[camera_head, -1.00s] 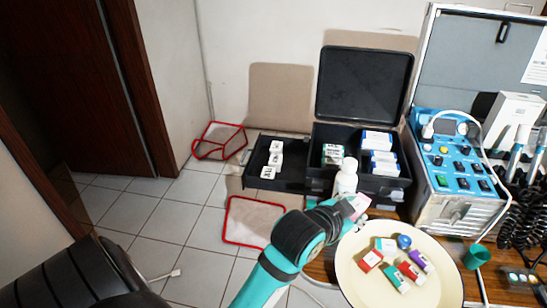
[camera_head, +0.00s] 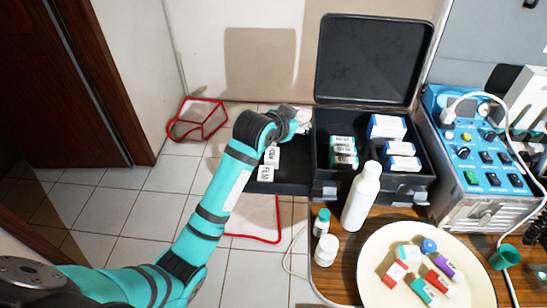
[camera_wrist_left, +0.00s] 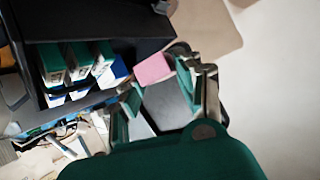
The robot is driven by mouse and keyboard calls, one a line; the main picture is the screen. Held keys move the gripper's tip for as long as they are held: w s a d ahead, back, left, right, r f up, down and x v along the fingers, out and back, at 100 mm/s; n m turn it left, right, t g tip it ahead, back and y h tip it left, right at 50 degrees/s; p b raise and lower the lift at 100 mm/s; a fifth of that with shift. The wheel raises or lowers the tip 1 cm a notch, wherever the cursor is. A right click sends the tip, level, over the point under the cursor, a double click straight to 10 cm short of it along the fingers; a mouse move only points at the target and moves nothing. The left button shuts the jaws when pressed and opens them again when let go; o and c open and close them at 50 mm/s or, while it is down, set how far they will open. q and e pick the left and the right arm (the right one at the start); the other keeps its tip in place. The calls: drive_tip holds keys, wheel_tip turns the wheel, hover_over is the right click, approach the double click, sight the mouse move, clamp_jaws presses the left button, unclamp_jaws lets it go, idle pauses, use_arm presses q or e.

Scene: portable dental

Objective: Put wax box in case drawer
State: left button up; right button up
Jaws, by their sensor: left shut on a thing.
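The wax box is a small pink box (camera_wrist_left: 152,69) at the fingertips of my left gripper in the left wrist view. In the head view my left gripper (camera_head: 299,119) is at the far end of the open case drawer (camera_head: 290,187), above it, and only a pale bit of the box shows. The drawer is a black tray sticking out from the left side of the black case (camera_head: 325,188). White boxes (camera_head: 268,172) stand in it, partly hidden by my left arm. My right gripper is not in view.
The case holds green-and-white boxes (camera_head: 343,152) and blue-and-white boxes (camera_head: 401,148). A white bottle (camera_head: 361,198) and small bottles stand in front of it. A cream plate (camera_head: 382,250) with small coloured boxes is at the front. A blue control unit (camera_head: 486,150) stands at right.

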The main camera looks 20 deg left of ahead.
use_arm(q)
hover_over(293, 177)
wheel_tip(293, 177, down, 13)
drive_tip(key=shift+w+f, duration=0.1)
drive_tip(key=shift+w, duration=0.05)
drive_tip(key=shift+f+b, duration=0.4)
drive_tip(key=shift+f, duration=1.75)
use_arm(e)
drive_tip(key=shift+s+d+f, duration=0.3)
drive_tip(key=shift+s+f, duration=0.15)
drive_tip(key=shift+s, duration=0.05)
use_arm(q)
drive_tip(key=shift+f, duration=0.1)
drive_tip(key=shift+f, duration=0.45)
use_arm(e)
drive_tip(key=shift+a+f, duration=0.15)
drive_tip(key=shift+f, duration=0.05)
use_arm(q)
drive_tip(key=o, duration=1.1)
drive_tip(key=shift+f, duration=0.15)
drive_tip(key=shift+c, duration=0.2)
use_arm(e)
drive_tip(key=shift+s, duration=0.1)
